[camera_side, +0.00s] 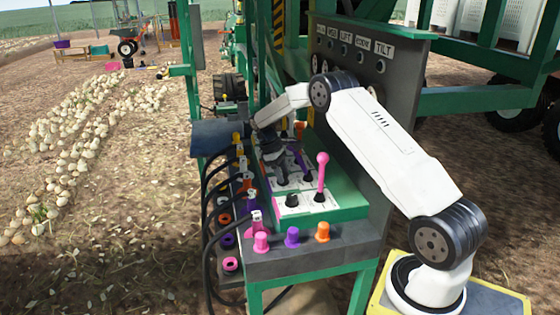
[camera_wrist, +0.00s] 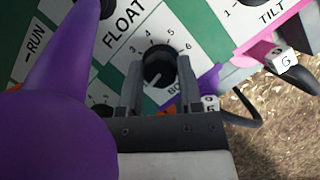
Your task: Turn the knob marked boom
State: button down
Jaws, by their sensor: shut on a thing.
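The boom knob (camera_wrist: 157,72) is a round black dial with a white pointer mark, in the middle of the wrist view. In the side view my gripper (camera_side: 276,165) is down at the control console; the knob cannot be made out there.
A purple lever (camera_wrist: 75,95) stands close at the left in the wrist view. A pink-knobbed lever (camera_side: 322,172) rises in front of my gripper. Pink, purple and orange buttons (camera_side: 292,236) line the console's front edge. Black hoses (camera_side: 210,185) hang along its left side.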

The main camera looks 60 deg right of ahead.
jog(key=m+y, duration=0.1)
jog(key=m, duration=0.2)
jog(key=shift+m, duration=0.3)
jog(key=shift+d+m+t+y, duration=0.15)
jog(key=shift+m+y, duration=0.3)
jog(key=shift+m, duration=0.5)
jog(key=shift+a+m+t+y, duration=0.15)
jog(key=shift+m+y, duration=0.3)
jog(key=shift+m, duration=0.5)
jog(key=shift+d, duration=0.1)
jog(key=shift+c, duration=1.3)
grip_release()
jog(key=shift+r, duration=0.15)
jog(key=v, duration=0.7)
jog(key=shift+w+r, duration=0.15)
jog(key=shift+r, duration=0.1)
